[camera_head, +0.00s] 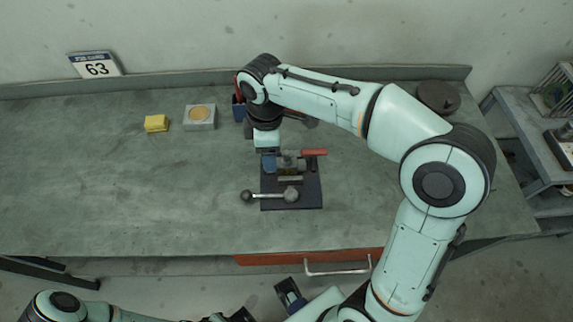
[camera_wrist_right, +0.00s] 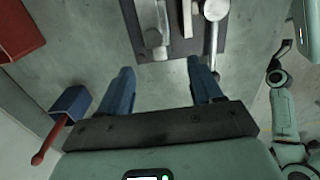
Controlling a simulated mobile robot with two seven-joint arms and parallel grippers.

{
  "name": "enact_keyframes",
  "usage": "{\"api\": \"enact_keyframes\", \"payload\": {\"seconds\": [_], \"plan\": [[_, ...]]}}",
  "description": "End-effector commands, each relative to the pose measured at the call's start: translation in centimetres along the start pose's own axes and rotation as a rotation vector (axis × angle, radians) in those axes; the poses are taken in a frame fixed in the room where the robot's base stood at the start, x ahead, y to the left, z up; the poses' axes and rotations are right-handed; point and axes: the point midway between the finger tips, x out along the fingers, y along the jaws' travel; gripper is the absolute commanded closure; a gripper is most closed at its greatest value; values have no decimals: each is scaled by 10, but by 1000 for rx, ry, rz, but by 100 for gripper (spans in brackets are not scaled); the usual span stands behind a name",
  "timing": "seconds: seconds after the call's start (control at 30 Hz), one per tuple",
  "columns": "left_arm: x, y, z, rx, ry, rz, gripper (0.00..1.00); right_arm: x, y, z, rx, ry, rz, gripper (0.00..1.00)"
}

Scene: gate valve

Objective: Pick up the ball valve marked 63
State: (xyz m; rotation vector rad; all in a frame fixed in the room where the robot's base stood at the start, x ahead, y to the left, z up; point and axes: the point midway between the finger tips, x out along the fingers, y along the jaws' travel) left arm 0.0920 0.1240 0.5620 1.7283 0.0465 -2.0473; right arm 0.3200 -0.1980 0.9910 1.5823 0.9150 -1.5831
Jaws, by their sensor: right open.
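A metal valve-like piece (camera_head: 291,163) with a red handle (camera_head: 314,152) lies on a dark mat (camera_head: 308,200) on the workbench. No number is readable on it. A lever with round knobs (camera_head: 270,196) lies across the mat's front part. My right gripper (camera_head: 269,163) points down at the mat's left side, beside the metal piece. In the right wrist view the gripper (camera_wrist_right: 160,78) is open, with nothing between its blue fingers. A grey metal part (camera_wrist_right: 152,38) and a knobbed lever (camera_wrist_right: 214,15) lie beyond the fingertips.
A yellow block (camera_head: 156,123), a grey box with a round tan top (camera_head: 200,118) and a blue holder (camera_head: 238,108) stand left of the mat. A dark round object (camera_head: 438,97) is at back right. The bench's left is clear.

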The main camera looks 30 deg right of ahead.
Motion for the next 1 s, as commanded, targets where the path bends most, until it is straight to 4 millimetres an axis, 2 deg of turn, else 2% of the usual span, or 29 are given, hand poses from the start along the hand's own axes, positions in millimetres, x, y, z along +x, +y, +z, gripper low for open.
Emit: {"api": "enact_keyframes", "payload": {"seconds": [0.13, 0.4, 0.7, 0.77, 0.9, 1.0], "plan": [[2, -1, 0, 0, 0, 0, 100, 12, 0, 0, 0, -2, -2, 35], [8, -3, 0, 0, -2, -1, 100, 50, -1, -2, 1, -1, -2, 35], [8, -3, 0, 0, -2, -1, 100, 54, -1, -2, 1, 1, 0, 35], [8, -3, 0, 0, -2, -1, 100, 54, -1, -2, 1, 1, 0, 55], [8, -3, 0, 0, -2, -1, 100, 54, -1, -2, 1, 1, 0, 100], [8, -3, 0, 0, -2, -1, 100, 53, 0, -2, 0, 2, 2, 100]]}}
